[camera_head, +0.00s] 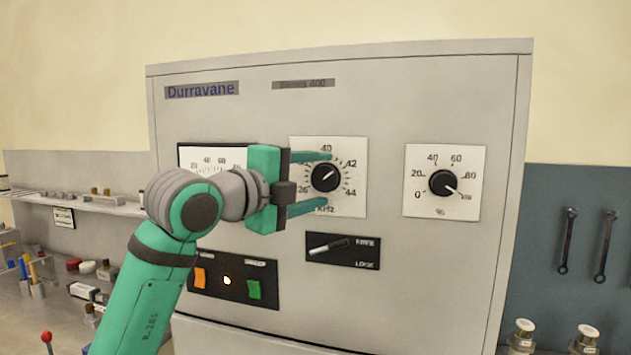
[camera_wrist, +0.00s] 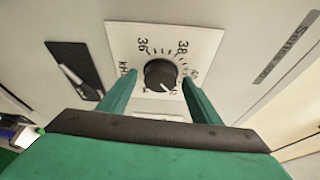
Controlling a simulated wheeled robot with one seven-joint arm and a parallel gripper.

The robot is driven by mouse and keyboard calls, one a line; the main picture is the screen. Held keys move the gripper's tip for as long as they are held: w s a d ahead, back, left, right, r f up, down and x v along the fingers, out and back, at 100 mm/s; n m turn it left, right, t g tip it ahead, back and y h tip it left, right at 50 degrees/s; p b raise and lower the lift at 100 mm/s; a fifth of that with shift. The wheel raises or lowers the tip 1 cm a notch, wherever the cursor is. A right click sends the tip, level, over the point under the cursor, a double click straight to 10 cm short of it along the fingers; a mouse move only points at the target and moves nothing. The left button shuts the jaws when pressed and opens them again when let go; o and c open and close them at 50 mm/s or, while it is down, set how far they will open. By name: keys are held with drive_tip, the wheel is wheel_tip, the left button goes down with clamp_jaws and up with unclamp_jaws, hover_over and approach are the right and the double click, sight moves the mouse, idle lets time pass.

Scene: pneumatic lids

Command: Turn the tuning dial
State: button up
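The tuning dial (camera_head: 326,177) is a black knob on a white kHz scale plate on the cabinet front. Its white pointer line aims up and right, between 40 and 42 in the head view. My gripper (camera_head: 318,183) is open, with one green finger above the dial and one below it. In the wrist view the dial (camera_wrist: 161,75) shows beyond and between the two fingertips (camera_wrist: 158,84). I cannot tell whether the fingers touch the knob; gaps show on both sides.
A percent dial (camera_head: 442,183) is to the right. A lever switch (camera_head: 330,247) on a black plate sits just below the tuning dial. A meter (camera_head: 207,160), partly hidden by my gripper, and a button panel (camera_head: 228,281) are at left. Wrenches (camera_head: 605,246) hang at far right.

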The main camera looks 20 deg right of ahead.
drive_tip(key=v, duration=1.1)
